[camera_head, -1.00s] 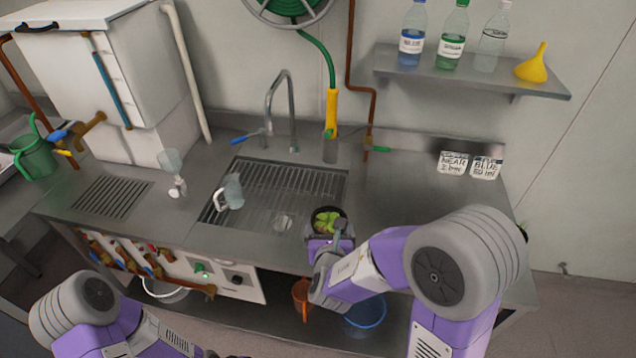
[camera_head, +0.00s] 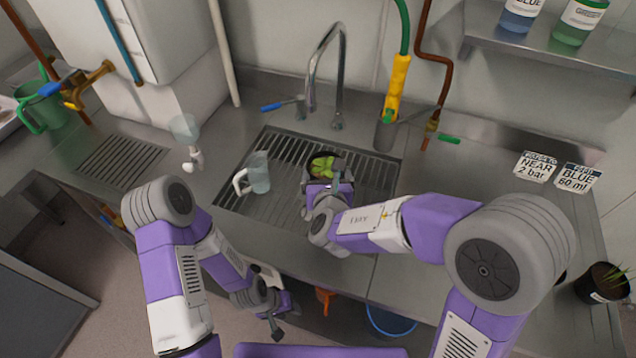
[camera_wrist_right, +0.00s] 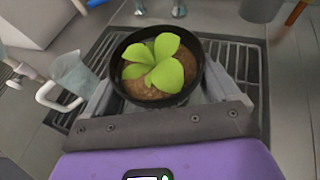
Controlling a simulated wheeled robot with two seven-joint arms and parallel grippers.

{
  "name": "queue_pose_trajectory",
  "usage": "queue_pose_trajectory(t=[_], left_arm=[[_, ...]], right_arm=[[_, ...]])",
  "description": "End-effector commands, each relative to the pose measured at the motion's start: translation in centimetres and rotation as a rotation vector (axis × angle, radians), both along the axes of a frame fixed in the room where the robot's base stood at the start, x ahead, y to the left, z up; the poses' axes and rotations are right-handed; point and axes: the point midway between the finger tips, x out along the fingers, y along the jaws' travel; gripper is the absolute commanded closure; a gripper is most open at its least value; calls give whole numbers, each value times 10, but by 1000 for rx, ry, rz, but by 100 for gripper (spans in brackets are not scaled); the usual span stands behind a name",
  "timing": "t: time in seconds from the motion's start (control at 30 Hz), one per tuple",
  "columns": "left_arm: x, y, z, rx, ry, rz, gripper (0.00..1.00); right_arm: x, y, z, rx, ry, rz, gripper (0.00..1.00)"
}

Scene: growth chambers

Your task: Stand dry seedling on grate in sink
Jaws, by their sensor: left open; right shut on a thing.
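The seedling, with light green leaves in a small dark pot of brown soil, (camera_head: 322,167) is in my right gripper (camera_head: 326,182). It also shows in the right wrist view (camera_wrist_right: 155,66), upright between the two fingers. The pot is over the slatted grate (camera_head: 376,178) of the sink; I cannot tell whether its base touches the slats. The grate also shows around the pot in the right wrist view (camera_wrist_right: 238,62). My left gripper (camera_head: 278,322) is open and empty, low in front of the counter.
A clear jug (camera_head: 258,173) stands on the grate left of the pot. The faucet (camera_head: 313,75) rises behind the sink. Label cards (camera_head: 535,168) stand on the counter at right. Another potted plant (camera_head: 605,283) is at the far right. The grate right of the pot is free.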

Motion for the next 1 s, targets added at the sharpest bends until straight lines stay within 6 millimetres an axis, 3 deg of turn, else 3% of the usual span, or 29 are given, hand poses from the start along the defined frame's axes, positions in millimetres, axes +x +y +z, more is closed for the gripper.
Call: queue_pose_trajectory(t=[0.03,0.2,0.43,0.6,1.0], left_arm=[[0,0,-6,0,1,0,57],[-1,0,-16,0,1,0,57],[0,0,-21,0,1,0,57],[0,0,-30,0,1,0,57],[0,0,-33,0,1,0,57]], right_arm=[[0,0,-15,-4,4,2,49],[0,0,-44,-3,4,0,49],[0,-1,-61,-1,2,-1,49],[0,-1,-86,-3,3,-1,49],[0,-1,-92,1,0,-1,49]])
